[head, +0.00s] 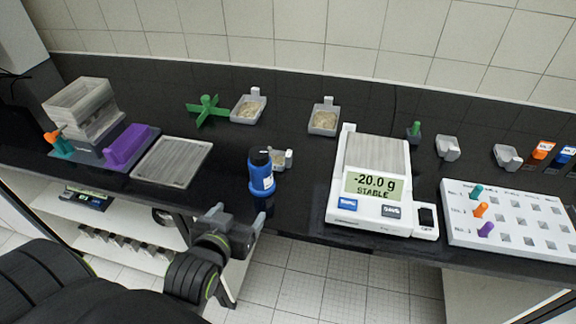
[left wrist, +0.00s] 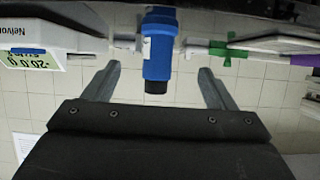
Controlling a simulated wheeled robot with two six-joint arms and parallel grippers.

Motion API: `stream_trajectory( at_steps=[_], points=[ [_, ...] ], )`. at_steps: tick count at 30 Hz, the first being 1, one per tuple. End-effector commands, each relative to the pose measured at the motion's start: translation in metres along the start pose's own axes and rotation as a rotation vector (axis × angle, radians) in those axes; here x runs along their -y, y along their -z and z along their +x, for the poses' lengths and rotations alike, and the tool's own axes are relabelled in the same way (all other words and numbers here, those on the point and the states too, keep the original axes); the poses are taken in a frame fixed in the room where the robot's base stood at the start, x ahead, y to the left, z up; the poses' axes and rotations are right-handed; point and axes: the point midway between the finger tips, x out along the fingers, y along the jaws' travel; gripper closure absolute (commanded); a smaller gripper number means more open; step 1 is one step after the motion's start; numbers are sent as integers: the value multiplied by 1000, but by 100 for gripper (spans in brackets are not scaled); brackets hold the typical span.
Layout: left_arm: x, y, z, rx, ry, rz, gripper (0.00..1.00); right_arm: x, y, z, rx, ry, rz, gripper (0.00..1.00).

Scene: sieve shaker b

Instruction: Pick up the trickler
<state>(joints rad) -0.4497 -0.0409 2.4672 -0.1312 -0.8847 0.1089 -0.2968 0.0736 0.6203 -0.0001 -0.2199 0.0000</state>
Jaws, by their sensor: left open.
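The trickler, which I take to be the blue bottle with a black cap (head: 262,175), stands upright near the front edge of the black bench. My left gripper (head: 238,214) is open and empty at the bench's front edge, just in front of the bottle and a little to its left. In the left wrist view, which is upside down, the blue bottle (left wrist: 160,50) shows between the two spread fingers (left wrist: 159,72). I cannot tell whether the fingertips reach past its near side. My right gripper is not in view.
A small grey scoop (head: 282,158) sits close behind the bottle. The balance (head: 372,212), reading -20.0 g, stands to the right. A flat grey tray (head: 173,161) and a purple block (head: 127,146) lie to the left. A white peg board (head: 510,245) is far right.

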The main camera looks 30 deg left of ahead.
Motion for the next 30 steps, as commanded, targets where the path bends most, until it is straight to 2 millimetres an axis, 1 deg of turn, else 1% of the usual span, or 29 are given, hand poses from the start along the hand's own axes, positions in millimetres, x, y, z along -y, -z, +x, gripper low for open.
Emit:
stream_trajectory(
  at_steps=[1,2,5,8,14,21,25,30],
  points=[
    [1,8,-6,-13,2,-4,21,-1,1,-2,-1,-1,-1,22],
    [1,11,-8,-18,3,-5,21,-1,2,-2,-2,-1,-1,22],
    [1,15,-6,-26,3,-5,21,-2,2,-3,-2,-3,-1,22],
    [1,16,8,-26,3,-3,21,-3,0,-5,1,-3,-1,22],
    [2,18,44,-26,3,-4,21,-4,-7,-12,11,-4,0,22],
    [2,18,86,-25,4,-4,21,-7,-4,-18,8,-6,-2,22],
    [2,18,102,-25,4,-6,21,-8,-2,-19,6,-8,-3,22],
    [2,18,112,-26,4,-6,21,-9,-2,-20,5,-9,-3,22]
  ],
)
